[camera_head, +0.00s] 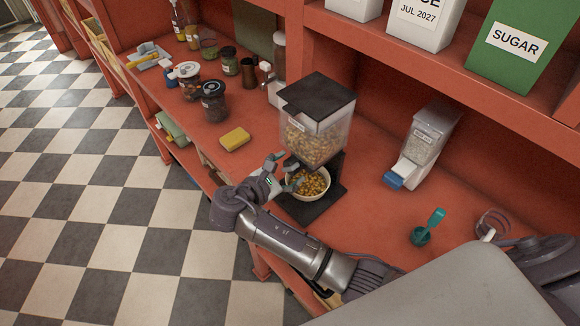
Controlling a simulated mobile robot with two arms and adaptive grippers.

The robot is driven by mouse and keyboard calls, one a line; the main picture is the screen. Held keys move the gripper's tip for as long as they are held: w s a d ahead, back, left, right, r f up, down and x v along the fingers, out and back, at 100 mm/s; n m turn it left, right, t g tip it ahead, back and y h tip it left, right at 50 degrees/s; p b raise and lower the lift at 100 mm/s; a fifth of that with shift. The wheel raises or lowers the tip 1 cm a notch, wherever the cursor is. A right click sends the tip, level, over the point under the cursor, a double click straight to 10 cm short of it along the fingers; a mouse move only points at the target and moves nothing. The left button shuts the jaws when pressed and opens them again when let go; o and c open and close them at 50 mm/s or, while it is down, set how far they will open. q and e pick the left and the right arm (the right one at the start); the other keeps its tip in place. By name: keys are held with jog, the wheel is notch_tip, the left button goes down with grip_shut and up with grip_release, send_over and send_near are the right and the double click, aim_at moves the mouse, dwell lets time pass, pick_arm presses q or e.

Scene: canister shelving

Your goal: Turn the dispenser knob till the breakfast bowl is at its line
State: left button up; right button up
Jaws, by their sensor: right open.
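The cereal dispenser has a black lid (318,94), a clear hopper (316,138) with golden cereal inside, and a black base (327,204). The pale breakfast bowl (296,194) stands on the base under the hopper and holds golden cereal. Its line cannot be made out. The knob cannot be made out; my gripper covers that part of the dispenser. Whether the fingers touch anything cannot be told.
A yellow sponge (235,139) and dark-lidded jars (214,102) stand left of the dispenser. A clear bin with a blue flap (396,179) and a teal scoop (431,226) are to the right. A shelf above carries a green sugar canister (520,60).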

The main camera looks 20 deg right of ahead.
jog(key=v, duration=1.1)
dwell(0.3)
